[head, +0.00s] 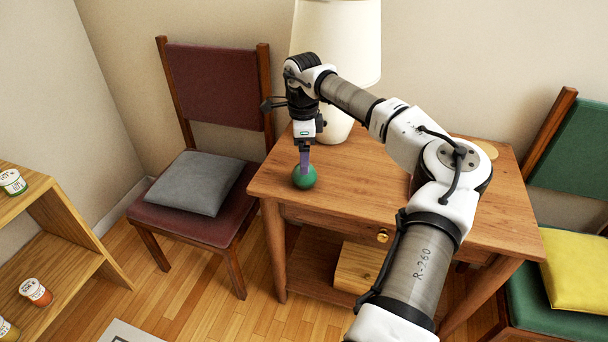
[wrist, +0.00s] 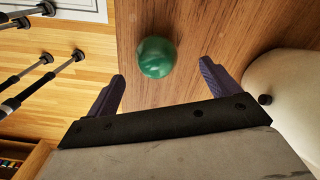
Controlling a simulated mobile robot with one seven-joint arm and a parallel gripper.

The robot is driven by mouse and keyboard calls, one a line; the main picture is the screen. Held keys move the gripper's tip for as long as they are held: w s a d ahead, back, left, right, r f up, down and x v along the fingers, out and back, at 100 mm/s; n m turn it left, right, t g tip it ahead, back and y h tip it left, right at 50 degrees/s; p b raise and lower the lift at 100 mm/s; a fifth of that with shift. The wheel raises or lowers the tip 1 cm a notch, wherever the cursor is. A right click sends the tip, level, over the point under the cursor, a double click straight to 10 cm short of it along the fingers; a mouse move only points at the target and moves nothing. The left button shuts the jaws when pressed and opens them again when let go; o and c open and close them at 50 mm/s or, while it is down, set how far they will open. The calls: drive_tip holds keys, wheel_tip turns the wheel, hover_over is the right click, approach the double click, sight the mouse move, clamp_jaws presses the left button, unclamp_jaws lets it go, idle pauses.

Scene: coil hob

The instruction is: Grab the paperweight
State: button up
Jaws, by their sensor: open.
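The paperweight is a round green ball (head: 305,177) on the wooden table, near its front left corner. It also shows in the wrist view (wrist: 156,57), beyond the fingertips and between their lines, a little nearer the left finger. My gripper (head: 304,160) points down just over or behind the paperweight in the head view. In the wrist view my gripper (wrist: 163,72) has its two purple fingers wide apart with nothing between them. I cannot tell from the head view whether a finger touches the ball.
A white lamp (head: 337,45) stands on the table (head: 350,200) close behind my gripper; its base (wrist: 285,95) is right of the fingers in the wrist view. A red chair (head: 215,90) with a grey cushion (head: 195,183) is left of the table. A shelf (head: 60,222) stands further left.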

drive_tip(key=shift+s+d+f+p, duration=0.1)
drive_tip(key=shift+s+f+p, duration=0.1)
drive_tip(key=shift+f, duration=1.25)
drive_tip(key=shift+s+f+p, duration=0.15)
drive_tip(key=shift+f+p, duration=0.05)
drive_tip(key=shift+f, duration=1.25)
drive_tip(key=c, duration=1.3)
drive_tip(key=shift+r, duration=0.1)
drive_tip(key=shift+c, duration=0.2)
